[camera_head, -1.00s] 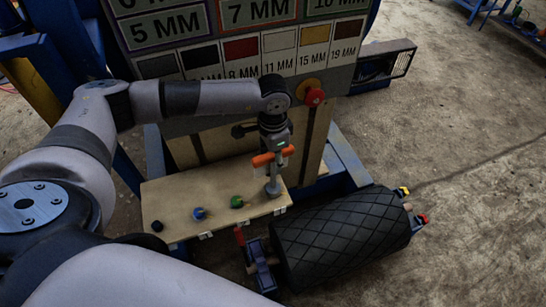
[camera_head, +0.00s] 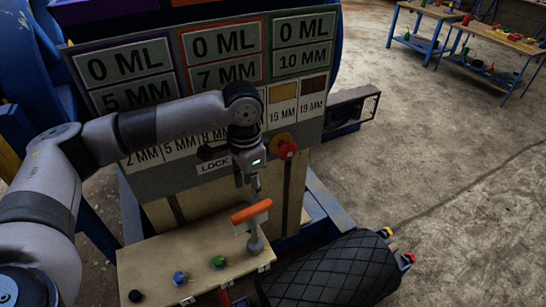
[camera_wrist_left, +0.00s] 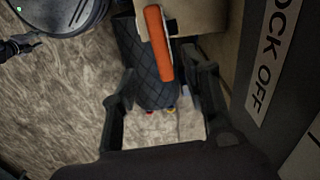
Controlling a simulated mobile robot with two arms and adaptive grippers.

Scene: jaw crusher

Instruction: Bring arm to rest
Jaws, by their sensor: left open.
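My left gripper (camera_head: 252,182) hangs from my left arm above the orange lever handle (camera_head: 252,211) on its grey post. In the left wrist view its two dark fingers (camera_wrist_left: 157,90) stand wide apart with nothing held between them. The orange handle (camera_wrist_left: 158,43) shows beyond the fingers and looks clear of them. The post rises from a tan shelf (camera_head: 190,255) at the front of the jaw crusher.
A grey sign panel (camera_head: 215,95) stands close behind my left arm. A red knob (camera_head: 287,151) is right of the wrist. Blue and green knobs (camera_head: 218,262) sit on the shelf. A black ribbed roller (camera_head: 330,272) is at lower right. Open floor (camera_head: 430,160) lies right.

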